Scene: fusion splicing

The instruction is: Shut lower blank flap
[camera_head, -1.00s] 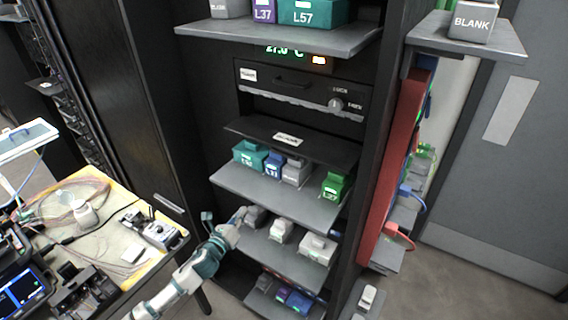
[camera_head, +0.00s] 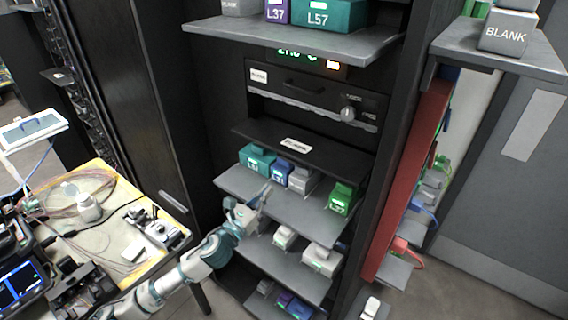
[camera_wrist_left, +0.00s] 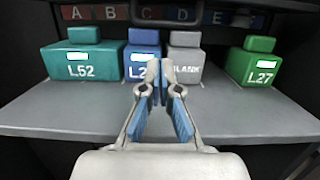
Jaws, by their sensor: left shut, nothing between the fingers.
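The lower flap (camera_head: 300,150) is a black panel standing out from the rack above the middle shelf, with a white label too small to read surely. It looks open, close to level. My left gripper (camera_head: 262,194) is shut and empty, in front of and below the flap, by the middle shelf's front edge. In the left wrist view my left gripper (camera_wrist_left: 160,75) points at the blocks on that shelf, apart from the flap. My right gripper is not in view.
The middle shelf (camera_head: 300,207) holds a teal L52 block (camera_wrist_left: 85,62), a blue block (camera_wrist_left: 141,62), a grey BLANK block (camera_wrist_left: 186,64) and a green L27 block (camera_wrist_left: 254,64). A shelf (camera_head: 300,38) juts out above. A cluttered table (camera_head: 112,238) stands at left.

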